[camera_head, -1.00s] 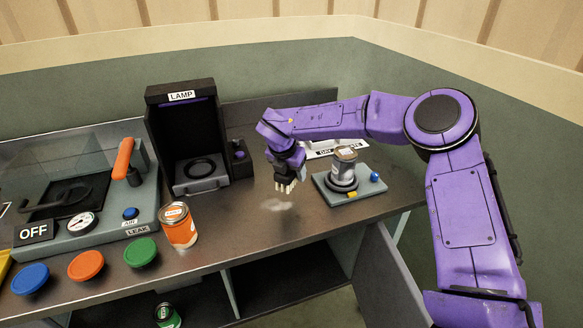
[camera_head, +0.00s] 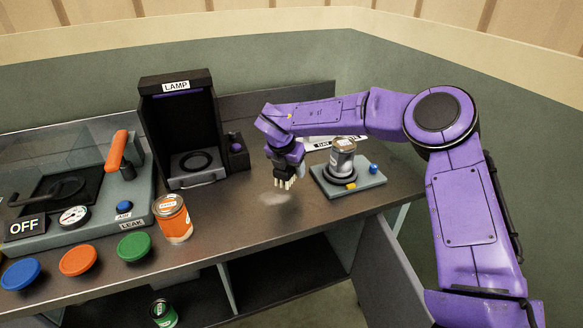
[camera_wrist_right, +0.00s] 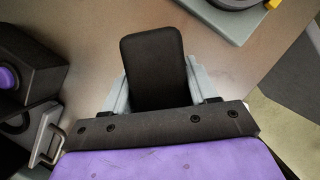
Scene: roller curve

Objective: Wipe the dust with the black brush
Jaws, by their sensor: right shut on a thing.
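My right gripper (camera_head: 284,180) is shut on the black brush, pointing down over the bench just behind the dust. The brush (camera_wrist_right: 152,62) shows in the right wrist view as a dark rounded block between the two grey fingers. The dust (camera_head: 275,198) is a faint pale smudge on the brown bench top, just in front of the gripper. I cannot tell if the brush touches the bench. My left gripper is out of view.
A grey plate (camera_head: 350,190) with a metal can (camera_head: 342,158) stands right of the gripper. The black lamp box (camera_head: 185,130) is to the left. An orange can (camera_head: 173,220) stands near the front edge. Coloured discs (camera_head: 78,260) lie at front left.

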